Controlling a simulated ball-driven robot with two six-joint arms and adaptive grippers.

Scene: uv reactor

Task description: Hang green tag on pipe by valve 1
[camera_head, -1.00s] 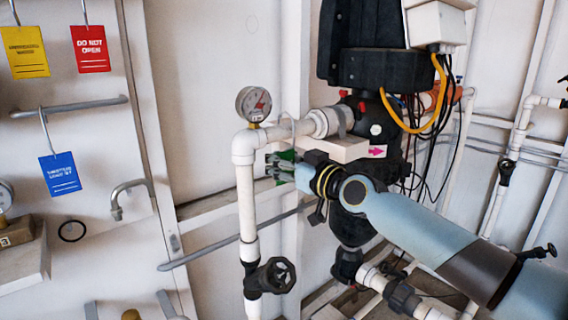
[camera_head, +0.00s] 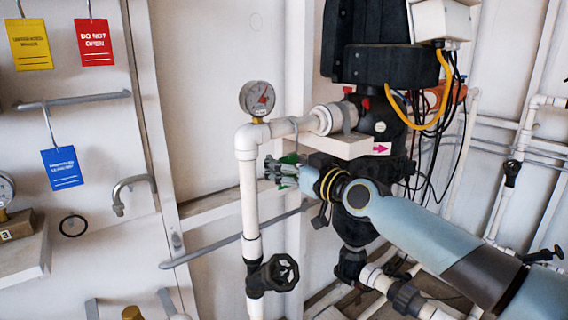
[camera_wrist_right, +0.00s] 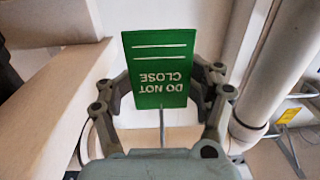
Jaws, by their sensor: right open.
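The green tag (camera_wrist_right: 160,68) reads "DO NOT CLOSE" and appears upside down in the right wrist view. Its thin wire runs down toward my right gripper's palm. My right gripper (camera_wrist_right: 160,85) is open, with its fingers on either side of the tag. In the head view, the gripper (camera_head: 272,172) is just right of the upright white pipe (camera_head: 248,200), under the short horizontal pipe (camera_head: 285,127). Only a sliver of green tag (camera_head: 289,158) shows there. I cannot tell whether its hook is over the pipe. No "1" label is readable. My left gripper is out of view.
A pressure gauge (camera_head: 257,98) tops the pipe and a black handwheel valve (camera_head: 280,273) sits low on it. Yellow (camera_head: 30,45), red (camera_head: 94,42) and blue (camera_head: 62,168) tags hang at left.

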